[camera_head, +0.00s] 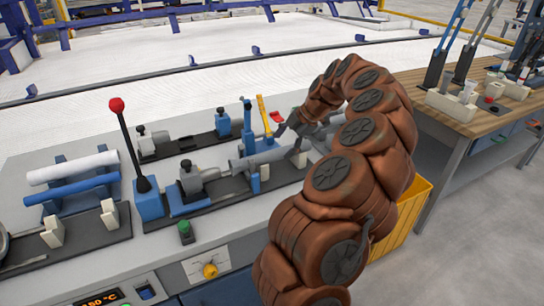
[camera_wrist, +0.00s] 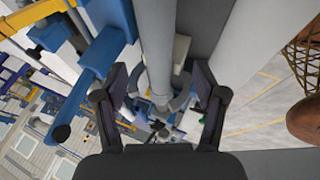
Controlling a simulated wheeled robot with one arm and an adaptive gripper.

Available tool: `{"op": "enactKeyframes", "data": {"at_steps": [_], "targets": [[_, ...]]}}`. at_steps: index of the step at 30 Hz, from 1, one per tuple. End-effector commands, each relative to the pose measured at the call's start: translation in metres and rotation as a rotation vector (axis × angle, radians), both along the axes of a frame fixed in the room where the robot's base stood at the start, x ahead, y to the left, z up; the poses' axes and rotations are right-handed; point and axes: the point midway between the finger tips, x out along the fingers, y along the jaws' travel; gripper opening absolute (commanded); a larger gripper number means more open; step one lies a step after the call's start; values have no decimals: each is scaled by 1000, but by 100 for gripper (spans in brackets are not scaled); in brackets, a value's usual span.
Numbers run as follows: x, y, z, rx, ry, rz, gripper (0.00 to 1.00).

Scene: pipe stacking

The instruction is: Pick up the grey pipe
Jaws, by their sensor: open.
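The grey pipe (camera_head: 272,156) lies level along a dark fixture on the bench in the head view, running from a grey clamp toward my gripper (camera_head: 289,140). In the wrist view, the grey pipe (camera_wrist: 157,45) runs down the middle between the two fingers of my gripper (camera_wrist: 161,88). The fingers are open, one on each side of the pipe, with a visible gap on both sides. I cannot tell how deep the pipe sits between them. My arm hides the pipe's right end in the head view.
A white pipe (camera_head: 72,168) and a blue pipe (camera_head: 72,190) rest on a rack at the left. A red-knobbed lever (camera_head: 128,145) stands left of the clamp (camera_head: 196,180). A second fixture (camera_head: 190,145) lies behind. A yellow crate (camera_head: 402,222) and a wooden table (camera_head: 470,110) are at the right.

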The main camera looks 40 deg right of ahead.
Motion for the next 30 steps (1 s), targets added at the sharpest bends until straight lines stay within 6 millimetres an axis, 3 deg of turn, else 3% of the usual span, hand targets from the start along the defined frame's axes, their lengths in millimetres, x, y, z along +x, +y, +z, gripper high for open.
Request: {"op": "enactKeyframes", "data": {"at_steps": [8, 16, 23, 30], "targets": [[11, 7, -15, 3, 2, 2, 71], [27, 15, -46, 4, 3, 1, 71], [29, 15, -49, 2, 1, 0, 71], [29, 15, -48, 2, 1, 0, 48]]}}
